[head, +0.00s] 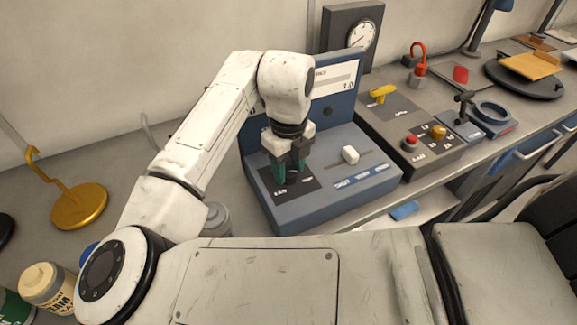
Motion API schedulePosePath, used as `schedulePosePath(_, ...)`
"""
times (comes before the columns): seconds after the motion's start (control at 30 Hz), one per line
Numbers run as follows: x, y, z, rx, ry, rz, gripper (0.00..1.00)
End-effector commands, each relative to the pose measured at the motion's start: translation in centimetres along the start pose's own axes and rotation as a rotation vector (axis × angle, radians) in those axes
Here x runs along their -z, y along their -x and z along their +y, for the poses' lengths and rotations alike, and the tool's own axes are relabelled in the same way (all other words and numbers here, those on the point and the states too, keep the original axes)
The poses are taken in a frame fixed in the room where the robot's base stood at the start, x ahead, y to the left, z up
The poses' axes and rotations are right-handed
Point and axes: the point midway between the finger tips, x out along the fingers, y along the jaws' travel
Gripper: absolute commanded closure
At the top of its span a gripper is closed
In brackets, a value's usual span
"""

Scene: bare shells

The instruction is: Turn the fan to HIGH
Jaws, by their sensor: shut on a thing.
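The blue-grey control box (309,205) stands on the bench in the middle of the head view. My gripper (291,177) points down over the dark panel on the left of its sloped top. It is shut on a small dark knob (293,178) there, mostly hidden between the fingers. The label on the dark panel is partly readable and seems to say FAN; the knob's setting cannot be read.
A gauge (361,35) stands behind. A gold hook stand (78,203) and a cream bottle (46,286) are at left.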

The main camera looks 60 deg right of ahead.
Motion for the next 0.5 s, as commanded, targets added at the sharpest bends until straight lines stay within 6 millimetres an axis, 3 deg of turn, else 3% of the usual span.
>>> schedulePosePath(0.37,-0.09,0.13,0.02,0.001,-0.004,-0.003,0.87)
schedulePosePath(0.4,-0.09,0.13,0.02,0.001,-0.004,-0.003,0.54)
schedulePosePath(0.5,-0.07,0.10,0.02,0.000,-0.003,-0.002,0.45)
